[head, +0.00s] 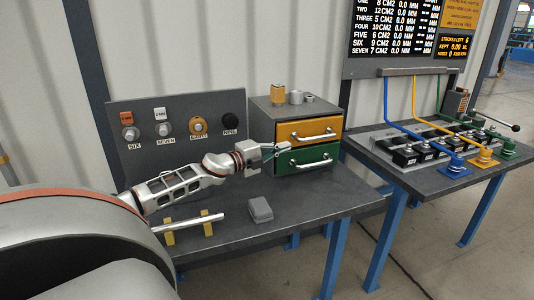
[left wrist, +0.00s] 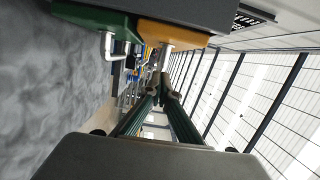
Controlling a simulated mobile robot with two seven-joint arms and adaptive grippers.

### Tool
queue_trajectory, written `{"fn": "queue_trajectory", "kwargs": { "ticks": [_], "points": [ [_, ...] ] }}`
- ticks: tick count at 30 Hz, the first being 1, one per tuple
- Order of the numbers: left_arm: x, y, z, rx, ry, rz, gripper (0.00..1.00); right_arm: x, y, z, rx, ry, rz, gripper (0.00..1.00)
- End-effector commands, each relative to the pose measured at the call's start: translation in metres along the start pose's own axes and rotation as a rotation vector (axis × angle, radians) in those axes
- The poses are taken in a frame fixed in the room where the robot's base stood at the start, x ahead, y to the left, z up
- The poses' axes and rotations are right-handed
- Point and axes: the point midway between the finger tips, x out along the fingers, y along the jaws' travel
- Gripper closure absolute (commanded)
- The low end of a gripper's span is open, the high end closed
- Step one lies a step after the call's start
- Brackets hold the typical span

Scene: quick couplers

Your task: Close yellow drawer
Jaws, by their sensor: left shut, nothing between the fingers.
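The yellow drawer (head: 302,128) is the upper drawer of a small grey cabinet (head: 262,114) and has a silver bar handle. Its front looks nearly flush with the cabinet; I cannot tell exactly how far out it stands. It also shows at the top of the left wrist view (left wrist: 190,37). My left gripper (head: 284,146) is shut and empty, in front of the cabinet near the left end of the drawer fronts. In the left wrist view its fingertips (left wrist: 164,88) point towards the yellow drawer's handle. Contact cannot be told. My right gripper is not in view.
The green drawer (head: 292,163) with its own handle is directly below. Small metal parts stand on the cabinet. A grey block (head: 260,210) and a rod on yellow supports (head: 207,226) lie on the table. A second table (head: 440,180) with couplers and coloured hoses stands at right.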

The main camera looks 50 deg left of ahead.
Motion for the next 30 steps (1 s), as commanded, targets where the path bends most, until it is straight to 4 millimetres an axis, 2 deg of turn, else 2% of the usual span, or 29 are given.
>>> {"fn": "queue_trajectory", "kwargs": {
  "ticks": [7,16,21,30],
  "points": [
    [-0.028,0.0,-0.001,-0.002,0.002,0.001,1.0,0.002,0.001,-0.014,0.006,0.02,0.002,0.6],
    [-0.057,-0.001,-0.001,-0.001,0.001,0.0,1.0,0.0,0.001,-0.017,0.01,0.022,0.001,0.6],
    [-0.066,-0.001,-0.001,0.0,0.002,-0.001,1.0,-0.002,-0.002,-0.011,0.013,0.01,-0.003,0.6],
    [-0.068,-0.001,-0.001,0.001,0.001,-0.001,1.0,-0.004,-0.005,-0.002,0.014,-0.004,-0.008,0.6]
  ]
}}
